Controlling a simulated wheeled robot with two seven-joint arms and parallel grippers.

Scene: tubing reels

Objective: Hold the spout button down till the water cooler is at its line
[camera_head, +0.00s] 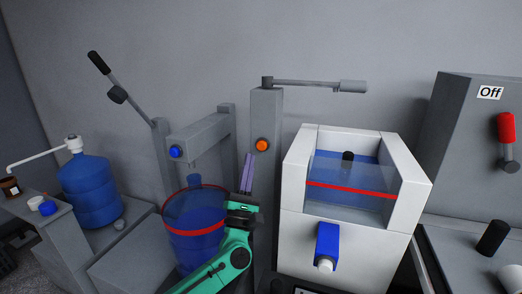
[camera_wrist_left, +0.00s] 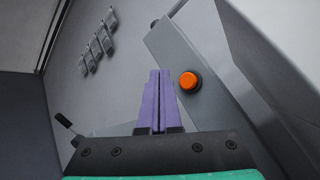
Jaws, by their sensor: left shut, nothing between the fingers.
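The water cooler (camera_head: 300,222) is a white box with a clear front, a red line (camera_head: 350,190) and a blue tap (camera_head: 327,243). Blue shows both below and above the line; I cannot tell the exact water level. The spout (camera_head: 315,84) reaches right from the top of a grey post (camera_head: 264,110), over the cooler. The orange spout button (camera_head: 262,145) is on the post and also shows in the left wrist view (camera_wrist_left: 189,81). My left gripper (camera_head: 248,156) is shut and empty, its purple fingertips just left of and below the button, seemingly apart from it. My right gripper is out of view.
A blue bucket (camera_head: 197,245) with a red band stands left of my left gripper, under a grey frame with a blue button (camera_head: 175,152). A blue water bottle (camera_head: 90,190) stands far left. A grey machine marked Off (camera_head: 460,130) with a red lever (camera_head: 506,128) is at right.

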